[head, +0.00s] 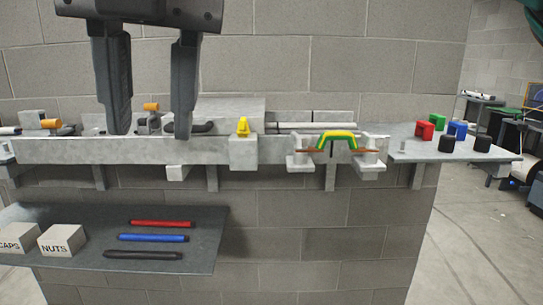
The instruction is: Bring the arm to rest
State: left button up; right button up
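The fingertips overlap the grey ledge (120,151) on the block wall in the picture; I cannot tell the gap in depth. An orange-topped part (151,107) shows between the fingers, behind them.
The ledge carries a yellow part (243,126) and a green-yellow arched handle (336,137). A side shelf (405,150) at right holds red, blue and black pieces. A lower shelf (105,230) holds CAPS and NUTS boxes and three rods. Open floor shows at right.

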jog(key=s+a+f+n+g+y, duration=0.35)
jog(key=a+g+y, duration=0.25)
jog(key=g+y, duration=0.3)
jog(key=w+d+f+m+t+y, duration=0.1)
jog(key=w+d+m+t+y, duration=0.2)
jog(key=w+m+y, duration=0.4)
jog(key=w+d+f+m+t+y, duration=0.2)
jog(key=w+d+m+y, duration=0.1)
jog(key=w+m+y, duration=0.4)
jog(key=w+d+f+m+t+h+p, duration=0.1)
jog(key=w+d+f+m+t+h, duration=0.3)
jog(key=f+m+t, duration=0.5)
jog(key=w+d+f+m+t+h, duration=0.3)
jog(key=d+f+m+t+h, duration=0.4)
jog(key=t, duration=0.5)
jog(key=s+d+f+m+g+h, duration=0.1)
jog(key=s+d+f+m+h, duration=0.25)
jog(key=f, duration=0.65)
jog(key=s+d+f+m+g+h, duration=0.2)
jog(key=d+f+m+h, duration=0.25)
jog(key=f, duration=0.65)
jog(key=s+d+f+g+h, duration=0.2)
jog(key=s+d+f, duration=0.2)
jog(key=s+f, duration=0.2)
jog(key=s+d+f+g+h, duration=0.2)
jog(key=s+d+f+g, duration=0.1)
jog(key=s+f, duration=0.4)
jog(key=shift+d+m+p, duration=0.35)
